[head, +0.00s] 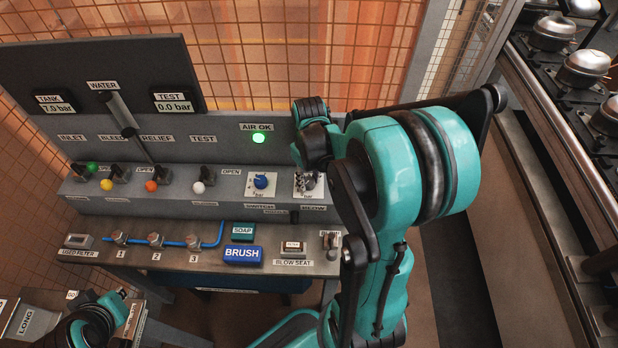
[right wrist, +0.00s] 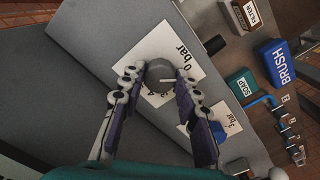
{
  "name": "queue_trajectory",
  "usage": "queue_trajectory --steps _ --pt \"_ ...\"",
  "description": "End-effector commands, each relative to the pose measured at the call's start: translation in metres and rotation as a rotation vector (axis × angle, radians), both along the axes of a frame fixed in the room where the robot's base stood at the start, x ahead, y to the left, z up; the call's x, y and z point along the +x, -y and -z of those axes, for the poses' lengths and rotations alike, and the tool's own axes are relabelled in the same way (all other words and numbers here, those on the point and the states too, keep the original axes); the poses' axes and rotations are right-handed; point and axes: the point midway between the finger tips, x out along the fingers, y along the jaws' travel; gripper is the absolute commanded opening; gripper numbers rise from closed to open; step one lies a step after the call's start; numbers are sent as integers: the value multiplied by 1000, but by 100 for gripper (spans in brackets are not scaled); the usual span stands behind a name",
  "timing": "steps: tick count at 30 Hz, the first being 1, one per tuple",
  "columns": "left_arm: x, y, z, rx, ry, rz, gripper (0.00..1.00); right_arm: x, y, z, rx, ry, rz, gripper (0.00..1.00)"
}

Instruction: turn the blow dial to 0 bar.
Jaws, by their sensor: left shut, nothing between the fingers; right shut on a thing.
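A dark grey dial (right wrist: 160,73) sits on a white scale plate (right wrist: 187,50) marked bar, with 0 and some other numbers showing. My right gripper (right wrist: 160,88) is shut on this dial, a finger on each side. My left gripper (head: 84,298) is low at the left, small and partly hidden, with nothing visibly held.
Several coloured-knob levers, such as a white one (head: 198,187), line the panel. A green AIR OK lamp (head: 259,138) glows. TANK reads 7.0 bar and TEST 0.0 bar. The BRUSH block (head: 243,254) and SOAP block (head: 242,232) are on the shelf below. Compressors stand at right.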

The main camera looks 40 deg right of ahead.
Motion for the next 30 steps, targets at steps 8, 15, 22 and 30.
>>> queue_trajectory --steps 8,15,22,30 --pt "0 0 0 0 0 0 0 0 0 0 0 0 -113 2" --pt "0 0 0 0 0 0 0 0 0 0 0 0 -142 2" --pt "0 0 0 0 0 0 0 0 0 0 0 0 -143 2" --pt "0 0 0 0 0 0 0 0 0 0 0 0 -142 52"
